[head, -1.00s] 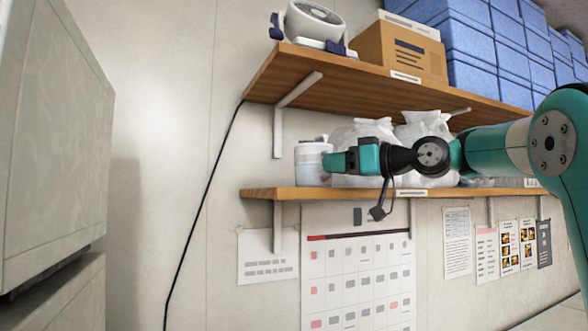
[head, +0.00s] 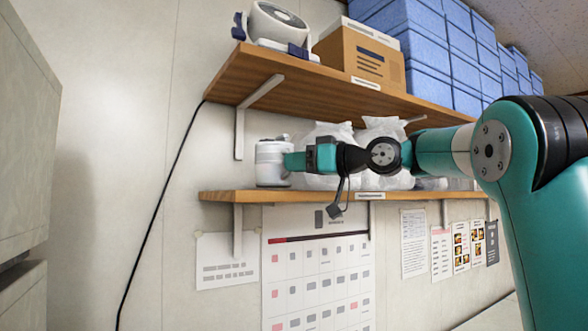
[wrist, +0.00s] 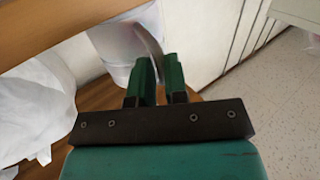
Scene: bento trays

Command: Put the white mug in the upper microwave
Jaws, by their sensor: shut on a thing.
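The white mug (head: 271,165) is at the left end of the lower wooden shelf, upright in the head view. My gripper (head: 292,161) reaches in from the right along the shelf and meets the mug's right side. In the wrist view the mug (wrist: 118,50) is just beyond the fingers, and its curved handle runs between them. My gripper (wrist: 155,78) is shut on the mug there. I cannot tell whether the mug's base touches the shelf. I cannot make out the upper microwave for certain.
The lower shelf (head: 225,196) also carries white plastic bags (head: 378,145) behind my arm. Above, the upper shelf (head: 300,95) holds a cardboard box (head: 360,58), a scale-like device (head: 277,25) and blue boxes (head: 425,50). A large grey appliance body (head: 25,130) stands at left.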

